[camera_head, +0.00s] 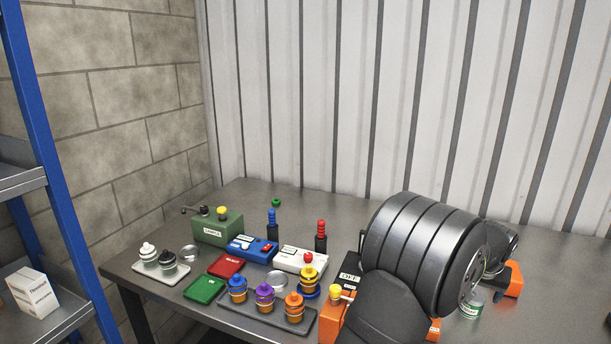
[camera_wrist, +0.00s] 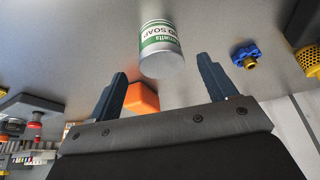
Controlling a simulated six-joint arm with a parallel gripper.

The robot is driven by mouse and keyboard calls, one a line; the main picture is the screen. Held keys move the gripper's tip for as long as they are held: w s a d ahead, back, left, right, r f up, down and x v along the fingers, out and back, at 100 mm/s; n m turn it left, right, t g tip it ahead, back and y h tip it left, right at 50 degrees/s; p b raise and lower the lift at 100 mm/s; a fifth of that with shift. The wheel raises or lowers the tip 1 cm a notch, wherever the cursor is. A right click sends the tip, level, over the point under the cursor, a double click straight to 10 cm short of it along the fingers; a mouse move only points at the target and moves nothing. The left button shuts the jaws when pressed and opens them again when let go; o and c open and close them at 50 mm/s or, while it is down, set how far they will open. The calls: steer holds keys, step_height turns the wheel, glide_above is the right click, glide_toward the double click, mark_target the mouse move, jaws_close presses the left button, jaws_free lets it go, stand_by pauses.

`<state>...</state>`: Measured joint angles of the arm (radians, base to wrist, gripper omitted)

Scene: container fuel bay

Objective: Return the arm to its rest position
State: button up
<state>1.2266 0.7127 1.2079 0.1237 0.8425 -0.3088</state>
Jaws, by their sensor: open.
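My arm shows in the head view as a large dark ribbed cylinder and a black rounded link over the right part of the bench. My gripper (camera_wrist: 162,69) shows in the wrist view with its two blue-grey fingers spread apart and nothing held between them. A white and green soap can (camera_wrist: 161,50) stands beyond the fingertips and appears apart from them. The can is partly hidden by my arm in the head view (camera_head: 470,304). The gripper's fingers cannot be made out in the head view.
The metal bench (camera_head: 345,208) holds a green sample box (camera_head: 218,229), a blue box (camera_head: 252,250), a white box (camera_head: 300,262) and a tray of colored-capped bottles (camera_head: 262,318). An orange block (camera_wrist: 142,98) and a blue fitting (camera_wrist: 246,54) lie near the can. A corrugated wall (camera_head: 330,100) stands behind.

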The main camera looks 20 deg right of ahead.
mark_target(476, 290)
steer(key=x, duration=0.7)
step_height(476, 290, up, 2)
steer(key=shift+r, duration=1.05)
